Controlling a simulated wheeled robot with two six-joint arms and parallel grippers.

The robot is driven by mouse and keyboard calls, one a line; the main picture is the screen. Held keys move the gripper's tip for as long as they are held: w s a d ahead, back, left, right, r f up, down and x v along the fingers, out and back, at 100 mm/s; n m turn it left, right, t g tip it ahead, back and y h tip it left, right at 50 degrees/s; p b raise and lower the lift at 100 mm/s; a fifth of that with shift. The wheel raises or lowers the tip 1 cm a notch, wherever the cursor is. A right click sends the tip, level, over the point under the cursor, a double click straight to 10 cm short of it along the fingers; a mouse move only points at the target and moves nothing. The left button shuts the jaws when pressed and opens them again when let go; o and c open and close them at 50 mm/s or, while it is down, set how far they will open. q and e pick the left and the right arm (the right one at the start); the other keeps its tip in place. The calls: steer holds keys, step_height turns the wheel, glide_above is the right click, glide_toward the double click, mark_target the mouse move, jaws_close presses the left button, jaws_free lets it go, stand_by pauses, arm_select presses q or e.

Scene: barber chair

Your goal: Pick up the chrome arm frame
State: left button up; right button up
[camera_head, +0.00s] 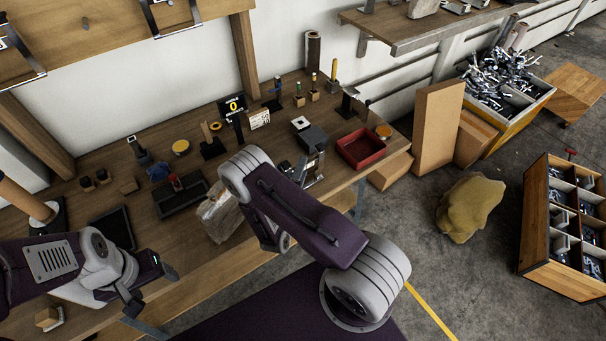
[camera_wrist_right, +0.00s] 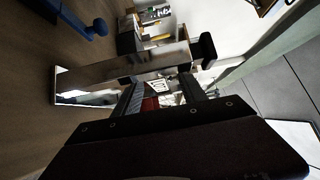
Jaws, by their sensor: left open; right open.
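The chrome arm frame (camera_wrist_right: 125,64) shows in the right wrist view as a shiny flat bar with a black end piece, lying across just ahead of my right gripper (camera_wrist_right: 162,90). The right gripper's two dark fingers are apart, with the bar near their tips; I cannot tell whether they touch it. In the head view, a chrome piece (camera_head: 316,168) stands on the bench beside the right gripper, which is mostly hidden by my right arm. My left gripper (camera_head: 150,284) is open and empty over the bench's front left.
A wrapped bundle (camera_head: 218,212) lies left of my right arm. Bins of metal parts (camera_head: 565,225) stand on the floor at right.

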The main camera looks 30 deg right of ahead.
steer(key=shift+x, duration=1)
steer(key=shift+s, duration=0.1)
jaws_close()
stand_by(0.5)
